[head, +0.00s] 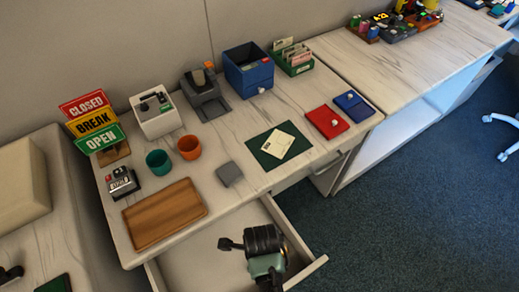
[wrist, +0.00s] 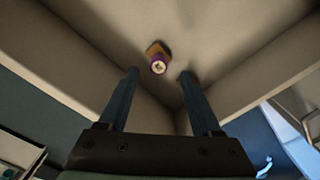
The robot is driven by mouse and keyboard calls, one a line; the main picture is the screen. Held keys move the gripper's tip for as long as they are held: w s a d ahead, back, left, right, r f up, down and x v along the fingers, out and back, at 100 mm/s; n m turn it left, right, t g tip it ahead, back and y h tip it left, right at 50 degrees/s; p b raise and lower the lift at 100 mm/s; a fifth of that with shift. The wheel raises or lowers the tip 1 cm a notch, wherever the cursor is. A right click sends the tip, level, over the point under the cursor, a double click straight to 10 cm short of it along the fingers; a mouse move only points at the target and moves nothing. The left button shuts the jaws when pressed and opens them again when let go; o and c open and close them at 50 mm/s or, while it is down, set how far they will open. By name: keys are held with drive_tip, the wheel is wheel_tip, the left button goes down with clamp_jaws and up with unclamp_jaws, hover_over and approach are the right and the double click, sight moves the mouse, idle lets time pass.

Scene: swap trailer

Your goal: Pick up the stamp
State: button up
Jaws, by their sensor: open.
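A small item that looks like the stamp shows in the wrist view, with an orange-brown block and a purple knob with a pale end (wrist: 158,64). It lies inside the open drawer, near the inner corner. In the head view I cannot make it out; my arm covers part of the drawer (head: 190,268). My gripper (wrist: 158,76) is open, with its two dark fingers spread and nothing between them. In the wrist picture the item appears just beyond and between the fingertips, apart from both. In the head view my arm's end is over the drawer.
The drawer walls (wrist: 255,88) stand close around the fingers. Above the drawer, the desk holds a wooden tray (head: 165,213), a grey square (head: 229,174), a green mat (head: 264,156) and two cups (head: 189,147). Open carpet (head: 400,200) lies to the right.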

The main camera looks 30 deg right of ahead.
wheel_tip(320, 180, down, 5)
drive_tip(key=shift+a+r+b, duration=0.15)
drive_tip(key=shift+b, duration=0.25)
clamp_jaws()
